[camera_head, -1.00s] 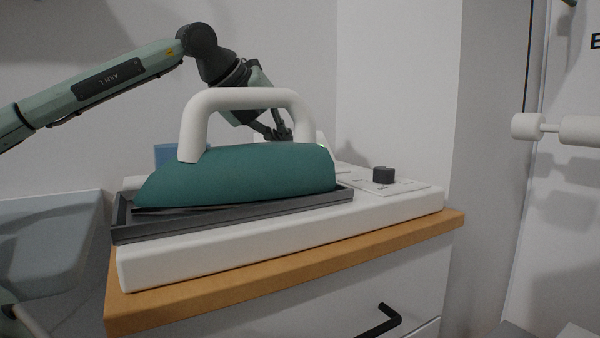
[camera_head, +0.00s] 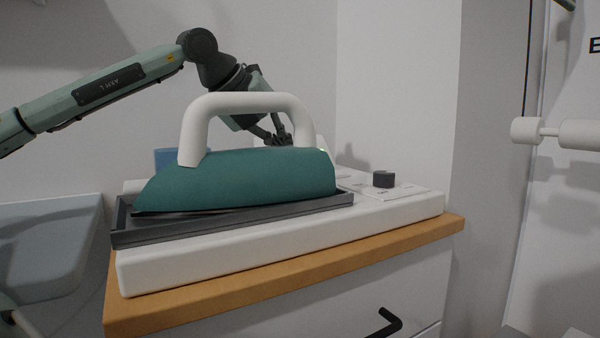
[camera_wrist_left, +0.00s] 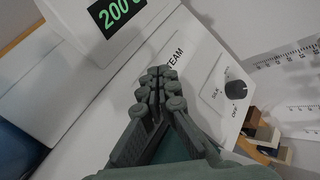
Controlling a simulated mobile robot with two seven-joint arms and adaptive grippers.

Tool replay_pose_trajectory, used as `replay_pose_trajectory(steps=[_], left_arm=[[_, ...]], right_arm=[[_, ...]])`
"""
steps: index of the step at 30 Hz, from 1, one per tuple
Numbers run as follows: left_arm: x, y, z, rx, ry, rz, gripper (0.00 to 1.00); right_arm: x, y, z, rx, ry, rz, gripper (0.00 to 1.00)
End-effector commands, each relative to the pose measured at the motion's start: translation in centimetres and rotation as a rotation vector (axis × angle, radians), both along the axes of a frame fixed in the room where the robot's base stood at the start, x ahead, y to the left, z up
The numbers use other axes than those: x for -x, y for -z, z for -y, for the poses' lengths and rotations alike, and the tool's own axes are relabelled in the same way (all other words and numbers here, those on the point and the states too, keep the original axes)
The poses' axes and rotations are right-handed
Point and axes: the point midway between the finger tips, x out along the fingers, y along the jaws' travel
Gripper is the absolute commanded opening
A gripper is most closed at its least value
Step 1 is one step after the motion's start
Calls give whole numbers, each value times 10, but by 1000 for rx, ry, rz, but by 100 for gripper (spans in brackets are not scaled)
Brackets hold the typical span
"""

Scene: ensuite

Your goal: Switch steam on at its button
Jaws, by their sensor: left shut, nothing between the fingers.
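The teal iron with a white handle (camera_head: 245,104) rests on a dark tray on the white ironing station (camera_head: 280,232). My left gripper (camera_head: 281,141) is behind the iron in the head view, partly covered by it. In the left wrist view the gripper (camera_wrist_left: 158,80) is shut and empty, its tips over the white panel beside the printed letters "TEAM" (camera_wrist_left: 176,56). The steam button itself is not visible; the fingers cover that part of the panel. Whether the tips touch the panel I cannot tell. My right gripper is in neither view.
A green "200" display (camera_wrist_left: 116,12) stands beside the fingers. A dark round knob (camera_head: 383,179) marked "OFF" sits on the panel's right side. The station stands on a wood-topped cabinet (camera_head: 400,247) against the wall. A blue object (camera_head: 168,158) is behind the iron.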

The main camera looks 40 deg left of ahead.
Motion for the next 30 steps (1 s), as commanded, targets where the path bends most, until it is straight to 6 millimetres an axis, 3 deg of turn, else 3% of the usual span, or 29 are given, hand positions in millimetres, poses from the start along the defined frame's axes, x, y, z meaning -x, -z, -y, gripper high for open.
replay_pose_trajectory(steps=[30], left_arm=[[0,9,0,0,0,0,0]], right_arm=[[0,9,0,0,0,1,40]])
